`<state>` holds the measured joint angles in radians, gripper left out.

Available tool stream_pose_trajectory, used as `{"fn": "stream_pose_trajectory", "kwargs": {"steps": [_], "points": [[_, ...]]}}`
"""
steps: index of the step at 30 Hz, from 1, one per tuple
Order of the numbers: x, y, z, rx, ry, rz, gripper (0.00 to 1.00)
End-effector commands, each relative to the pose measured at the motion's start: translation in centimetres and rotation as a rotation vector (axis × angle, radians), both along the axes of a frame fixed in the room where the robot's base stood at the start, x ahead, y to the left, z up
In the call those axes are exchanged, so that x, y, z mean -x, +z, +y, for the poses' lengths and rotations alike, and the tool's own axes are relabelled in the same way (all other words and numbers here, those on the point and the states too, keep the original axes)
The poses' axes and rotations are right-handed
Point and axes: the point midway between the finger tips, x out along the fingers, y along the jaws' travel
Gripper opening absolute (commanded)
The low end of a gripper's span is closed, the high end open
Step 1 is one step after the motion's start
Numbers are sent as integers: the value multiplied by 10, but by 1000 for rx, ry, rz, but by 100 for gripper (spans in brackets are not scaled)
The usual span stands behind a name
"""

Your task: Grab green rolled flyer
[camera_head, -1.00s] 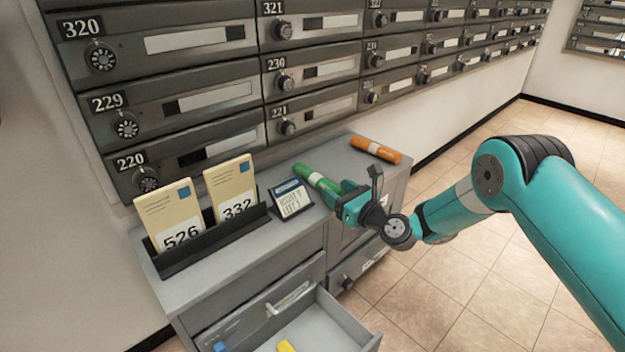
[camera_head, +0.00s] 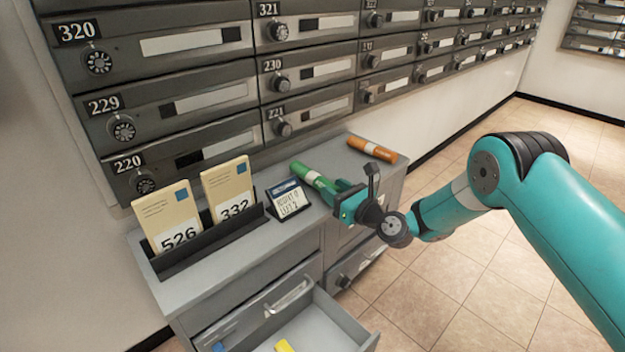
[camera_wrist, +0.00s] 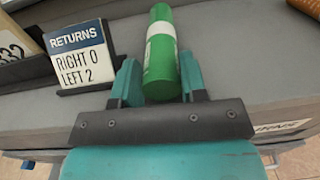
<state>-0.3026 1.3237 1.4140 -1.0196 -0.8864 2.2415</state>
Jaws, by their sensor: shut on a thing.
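The green rolled flyer (camera_head: 315,182) has a white band and lies on the grey cabinet top, beside the small sign. In the wrist view the flyer (camera_wrist: 160,58) points away from me, with its near end between the two teal fingers. My gripper (camera_head: 341,198) is shut on that near end. The gripper also shows in the wrist view (camera_wrist: 158,85). The fingers hide part of the flyer's near end in the head view. Whether the flyer is lifted off the top, I cannot tell.
A returns sign (camera_head: 289,198) stands left of the flyer. An orange roll (camera_head: 372,150) lies behind it to the right. A black holder (camera_head: 212,240) with two envelopes stands at left. An open drawer (camera_head: 322,335) juts out below. Mailboxes line the wall.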

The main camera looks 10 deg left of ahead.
Motion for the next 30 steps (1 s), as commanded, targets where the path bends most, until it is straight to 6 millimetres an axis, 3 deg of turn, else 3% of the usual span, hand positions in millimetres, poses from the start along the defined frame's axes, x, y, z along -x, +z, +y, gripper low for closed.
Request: {"fn": "stream_pose_trajectory", "kwargs": {"steps": [25, 30], "points": [[0, 34, 0, 0, 0, 0, 17], [11, 33, -14, 1, -1, 5, 17]]}}
